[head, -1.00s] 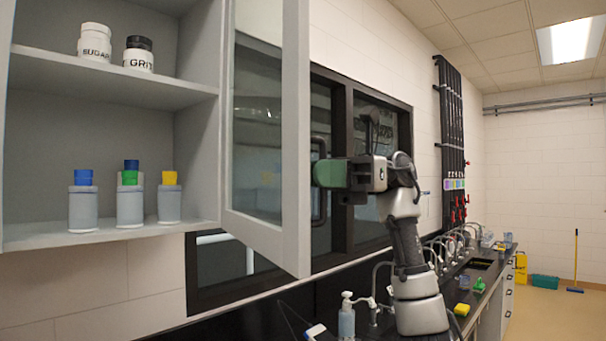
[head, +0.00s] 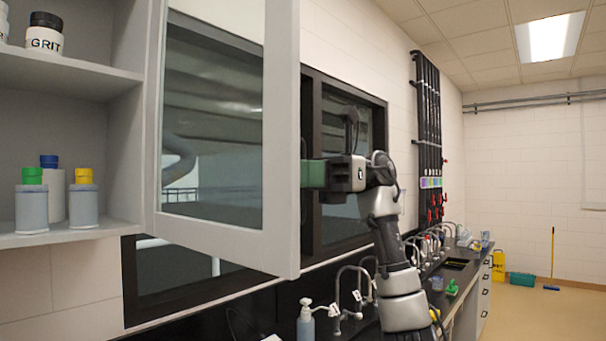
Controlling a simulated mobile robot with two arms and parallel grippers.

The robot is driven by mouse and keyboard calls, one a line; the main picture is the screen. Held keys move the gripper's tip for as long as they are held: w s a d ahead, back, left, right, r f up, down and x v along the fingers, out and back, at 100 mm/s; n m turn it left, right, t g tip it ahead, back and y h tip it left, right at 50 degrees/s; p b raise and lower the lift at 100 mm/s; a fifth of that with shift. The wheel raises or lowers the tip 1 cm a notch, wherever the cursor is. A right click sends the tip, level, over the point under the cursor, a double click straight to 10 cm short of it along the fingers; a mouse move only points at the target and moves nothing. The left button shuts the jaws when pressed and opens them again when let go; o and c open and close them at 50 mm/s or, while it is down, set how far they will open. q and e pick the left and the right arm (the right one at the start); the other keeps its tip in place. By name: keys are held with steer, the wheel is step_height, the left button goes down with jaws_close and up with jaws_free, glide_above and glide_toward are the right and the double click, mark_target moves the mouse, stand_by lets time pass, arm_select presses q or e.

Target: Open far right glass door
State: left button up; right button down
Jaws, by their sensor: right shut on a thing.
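My right gripper (head: 312,173) is at the door's free edge, with green fingers partly hidden behind the frame. It is shut on the door's dark handle (head: 303,148), of which only a sliver shows past the edge. My left gripper is not in view.
Inside the cabinet are a jar marked GRIT (head: 45,40) and several bottles with coloured caps, such as a yellow-capped one (head: 84,205). Below, a black counter (head: 440,300) holds a soap dispenser (head: 306,325) and several taps. Floor at the right is open.

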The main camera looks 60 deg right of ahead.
steer(key=c, duration=1.2)
jaws_free()
steer(key=p+v, duration=0.2)
steer(key=v, duration=0.8)
steer(key=shift+s+d, duration=0.2)
steer(key=shift+d, duration=0.1)
steer(key=shift+r, duration=0.1)
